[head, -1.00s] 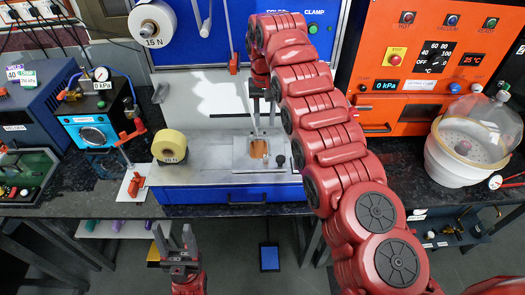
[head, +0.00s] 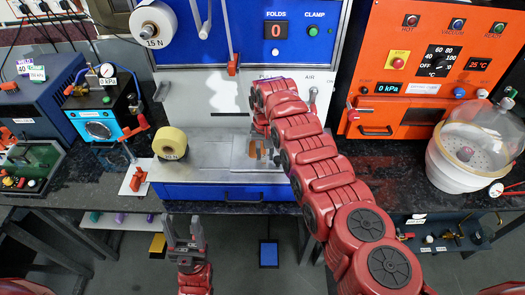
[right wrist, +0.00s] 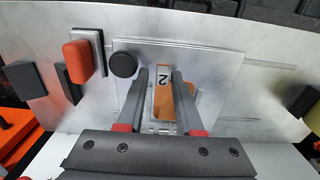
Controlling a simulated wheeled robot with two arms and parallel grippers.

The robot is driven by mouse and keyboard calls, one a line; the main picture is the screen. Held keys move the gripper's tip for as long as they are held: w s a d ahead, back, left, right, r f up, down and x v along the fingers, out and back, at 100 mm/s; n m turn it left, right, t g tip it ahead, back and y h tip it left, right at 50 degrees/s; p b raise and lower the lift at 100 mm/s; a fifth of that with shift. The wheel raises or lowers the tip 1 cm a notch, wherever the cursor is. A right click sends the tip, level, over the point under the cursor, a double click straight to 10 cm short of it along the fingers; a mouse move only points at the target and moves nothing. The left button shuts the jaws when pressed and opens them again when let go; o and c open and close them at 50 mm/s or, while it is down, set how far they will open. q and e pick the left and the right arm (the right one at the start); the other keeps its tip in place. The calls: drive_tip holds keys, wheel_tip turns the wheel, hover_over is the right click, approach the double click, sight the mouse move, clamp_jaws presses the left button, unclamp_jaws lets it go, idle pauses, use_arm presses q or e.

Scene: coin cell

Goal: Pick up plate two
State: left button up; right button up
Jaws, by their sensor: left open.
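Plate two is a copper-orange piece with a white label reading "2" (right wrist: 163,76). It lies on a square metal plate (right wrist: 222,70) of the bench machine. In the head view a copper-orange patch (head: 237,150) shows on the same square. My right gripper (right wrist: 159,73) is open, its two fingers apart on either side of the label and over part of the orange. Whether the fingers touch it I cannot tell. In the head view my right gripper (head: 262,150) is low over the square, partly hidden by its arm. My left gripper (head: 184,221) is open and empty, in front of the bench.
A black knob (right wrist: 124,65) and an orange-red block (right wrist: 82,60) stand close to my right gripper. An orange oven (head: 425,65) and a clear dome (head: 480,130) are at the right.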

drive_tip(key=shift+a, duration=0.25)
drive_tip(key=shift+c, duration=1)
drive_tip(key=shift+s+r, duration=0.1)
clamp_jaws()
drive_tip(key=shift+r, duration=0.15)
